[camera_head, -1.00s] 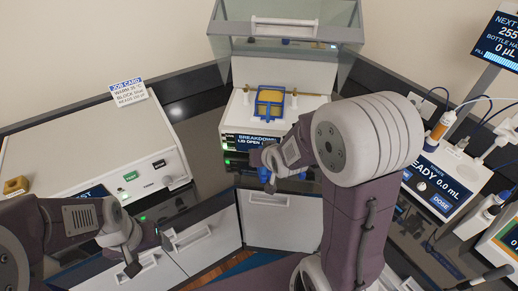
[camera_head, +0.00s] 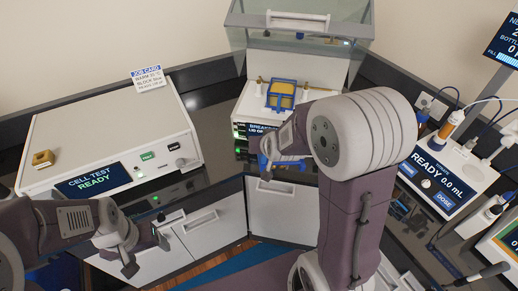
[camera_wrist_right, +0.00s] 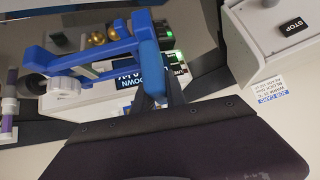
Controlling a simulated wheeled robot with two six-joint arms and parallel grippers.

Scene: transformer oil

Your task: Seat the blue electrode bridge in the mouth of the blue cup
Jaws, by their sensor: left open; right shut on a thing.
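The blue cup (camera_head: 293,88) holds yellow oil and sits on the breakdown tester between brass terminals, under a raised clear lid. My right gripper (camera_head: 268,172) is in front of the tester, nearer to me than the cup. It is shut on the blue electrode bridge (camera_head: 270,146), which is partly hidden by my right arm. In the right wrist view, the bridge (camera_wrist_right: 120,48) shows as a blue frame with gold balls and a white knurled knob, held apart from the cup. My left gripper (camera_head: 148,256) is open and empty at the lower left.
A white cell test unit (camera_head: 110,135) with a brass block (camera_head: 42,158) on top stands at the left. A dosing unit (camera_head: 440,178) with bottles and cables stands at the right. The tester's clear lid (camera_head: 298,20) stands open above the cup.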

